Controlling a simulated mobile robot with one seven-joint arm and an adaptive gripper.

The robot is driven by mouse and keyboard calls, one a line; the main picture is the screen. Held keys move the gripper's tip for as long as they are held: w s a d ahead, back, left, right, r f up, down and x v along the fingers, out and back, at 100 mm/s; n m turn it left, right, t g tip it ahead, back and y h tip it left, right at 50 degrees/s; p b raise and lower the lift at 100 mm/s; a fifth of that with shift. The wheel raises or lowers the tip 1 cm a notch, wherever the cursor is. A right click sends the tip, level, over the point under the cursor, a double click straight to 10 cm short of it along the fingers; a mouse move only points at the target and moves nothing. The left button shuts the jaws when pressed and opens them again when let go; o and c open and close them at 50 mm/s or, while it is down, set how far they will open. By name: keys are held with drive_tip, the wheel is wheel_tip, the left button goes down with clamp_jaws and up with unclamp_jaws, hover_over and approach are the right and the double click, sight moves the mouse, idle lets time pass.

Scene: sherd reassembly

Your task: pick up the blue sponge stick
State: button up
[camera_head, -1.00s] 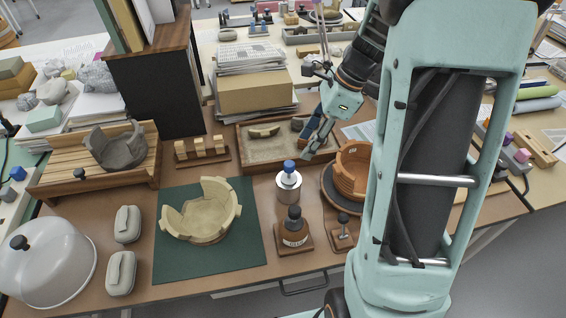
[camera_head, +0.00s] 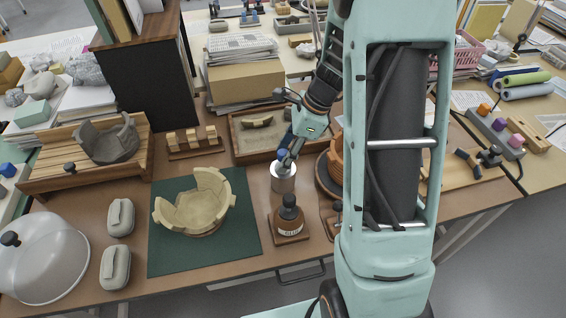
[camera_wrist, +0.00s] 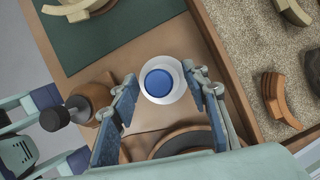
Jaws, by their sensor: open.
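The blue sponge stick (camera_wrist: 158,83) shows from above in the wrist view as a round blue top inside the white rim of its holder (camera_wrist: 172,66). My gripper (camera_wrist: 161,82) is open, with one finger on each side of the blue top. I cannot tell whether the fingers touch it. In the head view my gripper (camera_head: 285,158) is over the grey and white cylindrical holder (camera_head: 283,181), and its fingers hide most of the blue top.
A brown bottle on a wooden base (camera_head: 289,217) stands close in front of the holder. The sand tray (camera_head: 240,150) is behind. A pot on a round stand is at right, partly hidden by my arm. A cream broken bowl (camera_head: 195,208) sits on the green mat (camera_head: 168,262) at left.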

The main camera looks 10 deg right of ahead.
drive_tip(key=c, duration=1)
drive_tip(key=shift+o, duration=0.2)
